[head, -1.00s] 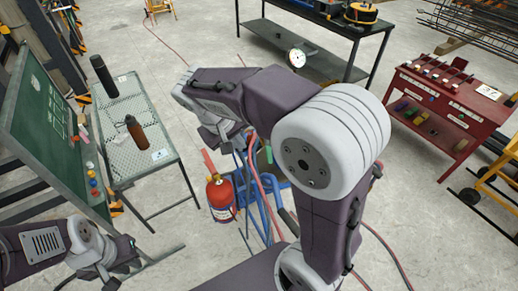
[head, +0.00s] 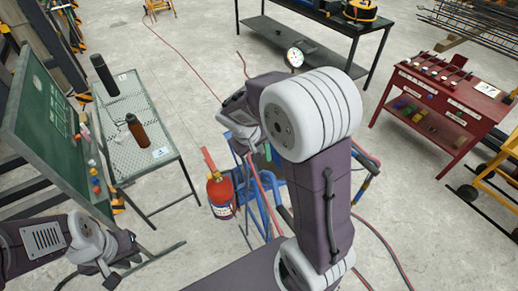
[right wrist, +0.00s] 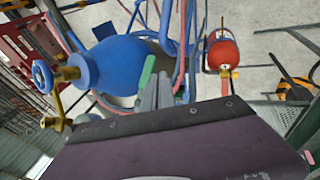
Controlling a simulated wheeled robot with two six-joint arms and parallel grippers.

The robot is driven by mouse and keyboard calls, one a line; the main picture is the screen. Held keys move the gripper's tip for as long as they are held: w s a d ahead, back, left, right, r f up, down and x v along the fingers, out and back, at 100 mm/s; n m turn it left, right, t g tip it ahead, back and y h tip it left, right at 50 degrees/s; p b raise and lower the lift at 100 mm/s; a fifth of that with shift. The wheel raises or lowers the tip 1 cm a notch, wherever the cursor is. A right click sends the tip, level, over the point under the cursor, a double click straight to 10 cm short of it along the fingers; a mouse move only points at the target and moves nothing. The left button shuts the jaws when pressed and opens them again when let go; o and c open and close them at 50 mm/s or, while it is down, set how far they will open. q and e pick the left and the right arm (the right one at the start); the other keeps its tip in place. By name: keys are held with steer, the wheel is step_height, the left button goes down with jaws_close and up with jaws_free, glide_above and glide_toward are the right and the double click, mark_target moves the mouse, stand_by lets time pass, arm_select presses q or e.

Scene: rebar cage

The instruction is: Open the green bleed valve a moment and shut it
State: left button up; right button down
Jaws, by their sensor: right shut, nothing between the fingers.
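A green lever (right wrist: 147,74), which looks like the bleed valve's handle, stands in front of a round blue tank (right wrist: 112,66) in the right wrist view. A small green piece (head: 268,152) also shows in the head view, beside blue tubing. My right gripper (right wrist: 167,92) is shut and empty, its grey fingers just right of the green lever; I cannot tell whether they touch it. In the head view my right forearm hides this gripper. My left gripper (head: 104,278) is low at the left, far from the valve; its jaws are too small to read.
A blue handwheel (right wrist: 42,76) and brass fittings sit left of the tank. A red fire extinguisher (head: 220,194) stands beside the blue frame. Red hoses cross the floor.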

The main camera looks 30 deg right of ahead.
steer(key=d+n+h+b, duration=0.1)
steer(key=b, duration=0.3)
steer(key=shift+s+f+t, duration=0.3)
steer(key=shift+s+f, duration=0.05)
steer(key=shift+f, duration=0.05)
steer(key=shift+r, duration=0.15)
steer(key=shift+r+p, duration=0.6)
steer(key=shift+r, duration=0.1)
steer(key=shift+a, duration=0.1)
